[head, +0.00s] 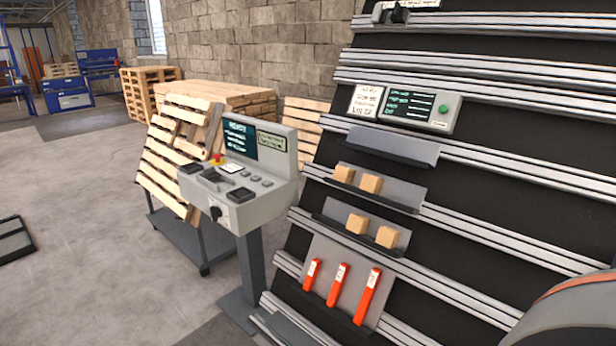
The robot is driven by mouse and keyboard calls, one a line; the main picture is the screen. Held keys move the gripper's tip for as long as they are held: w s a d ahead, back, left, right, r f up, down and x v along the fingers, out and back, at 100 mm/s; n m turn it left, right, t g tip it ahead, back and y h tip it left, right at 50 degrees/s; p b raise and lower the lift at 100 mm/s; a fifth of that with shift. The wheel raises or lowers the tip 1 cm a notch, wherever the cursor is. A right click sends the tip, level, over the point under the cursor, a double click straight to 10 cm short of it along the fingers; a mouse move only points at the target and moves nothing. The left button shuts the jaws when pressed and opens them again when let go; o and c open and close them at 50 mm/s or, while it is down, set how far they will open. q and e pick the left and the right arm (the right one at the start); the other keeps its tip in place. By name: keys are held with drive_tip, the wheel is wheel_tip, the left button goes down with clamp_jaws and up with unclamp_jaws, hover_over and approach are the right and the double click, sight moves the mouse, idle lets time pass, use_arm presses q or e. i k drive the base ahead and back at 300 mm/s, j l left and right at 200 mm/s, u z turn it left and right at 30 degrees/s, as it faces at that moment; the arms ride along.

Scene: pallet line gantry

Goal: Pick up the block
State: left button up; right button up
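Several small light wooden blocks sit on two narrow dark shelves of a slanted rack. On the upper shelf (405,207) are two blocks, a left one (343,175) and a right one (370,183). On the lower shelf (330,221) are two more, a left one (357,223) and a right one (387,237). The blocks on each shelf stand side by side with a small gap. Neither of my grippers shows in the head view. A rounded grey and orange part, perhaps mine, fills the lower right corner.
The black rack (480,170) has metal rails, an empty shelf (393,147), a display box (405,107) and red-orange tagged handles (367,296) below. A control console (240,200) stands close at its left. Wooden pallets (180,150) stand behind. Floor (80,220) at left is mostly clear.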

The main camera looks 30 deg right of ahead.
sight(372, 185)
drive_tip(key=i+j+u, duration=0.1)
drive_tip(key=i, duration=0.6)
drive_tip(key=i+j, duration=0.15)
drive_tip(key=i, duration=0.55)
drive_tip(key=i+j+z, duration=0.1)
drive_tip(key=i+z, duration=0.25)
drive_tip(key=i+j+z, duration=0.15)
drive_tip(key=z, duration=0.25)
drive_tip(key=i+j+z, duration=0.45)
drive_tip(key=z, duration=0.25)
drive_tip(key=i+j+z, duration=0.1)
drive_tip(key=j+z, duration=0.25)
drive_tip(key=i+j+z, duration=0.1)
drive_tip(key=z, duration=0.25)
